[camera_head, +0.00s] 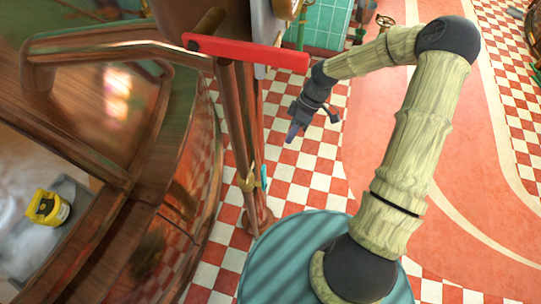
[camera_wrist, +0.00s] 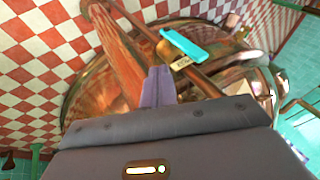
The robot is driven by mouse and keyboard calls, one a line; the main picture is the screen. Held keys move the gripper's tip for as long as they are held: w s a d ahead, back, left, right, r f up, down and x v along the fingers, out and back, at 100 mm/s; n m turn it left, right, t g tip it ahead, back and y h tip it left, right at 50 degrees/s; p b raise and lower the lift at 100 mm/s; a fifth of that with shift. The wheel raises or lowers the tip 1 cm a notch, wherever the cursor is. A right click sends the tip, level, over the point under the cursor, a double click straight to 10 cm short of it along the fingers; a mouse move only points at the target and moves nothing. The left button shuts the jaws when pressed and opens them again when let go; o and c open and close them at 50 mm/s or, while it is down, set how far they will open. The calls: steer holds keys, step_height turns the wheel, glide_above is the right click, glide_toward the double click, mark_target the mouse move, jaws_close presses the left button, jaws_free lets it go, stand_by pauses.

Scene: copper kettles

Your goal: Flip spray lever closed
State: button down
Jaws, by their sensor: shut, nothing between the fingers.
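Two levers are in view. A long red lever (camera_head: 250,52) lies nearly level across the top of a copper-brown post. A small teal lever (camera_head: 263,178) sits lower on the same post, beside a brass tag (camera_head: 246,181). In the wrist view the teal lever (camera_wrist: 188,46) lies across a copper pipe, with the tag (camera_wrist: 181,63) next to it; its lettering is too small to read. I cannot tell which is the spray lever. My gripper (camera_head: 291,136) is shut and empty, right of the post and apart from both levers. Its fingers (camera_wrist: 158,84) point toward the pipe.
A large copper kettle (camera_head: 125,100) with wooden rails fills the left side. A yellow item (camera_head: 47,208) sits on a grey ledge at lower left. Red and white checkered floor (camera_head: 300,165) lies open around the post.

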mark_target(264, 179)
steer(key=shift+w+a+r+n+y+p, duration=0.1)
steer(key=shift+w+r+n+y+p, duration=0.1)
steer(key=shift+w+n+y, duration=0.2)
steer(key=shift+w+r+n+y+p, duration=0.15)
steer(key=shift+w+n+y, duration=0.15)
steer(key=shift+w+n, duration=0.15)
steer(key=shift+f, duration=0.1)
steer(key=s+a+f+p, duration=0.6)
steer(key=f, duration=0.2)
steer(key=shift+s+a, duration=0.25)
steer(key=shift+s, duration=0.15)
steer(key=shift+a, duration=0.1)
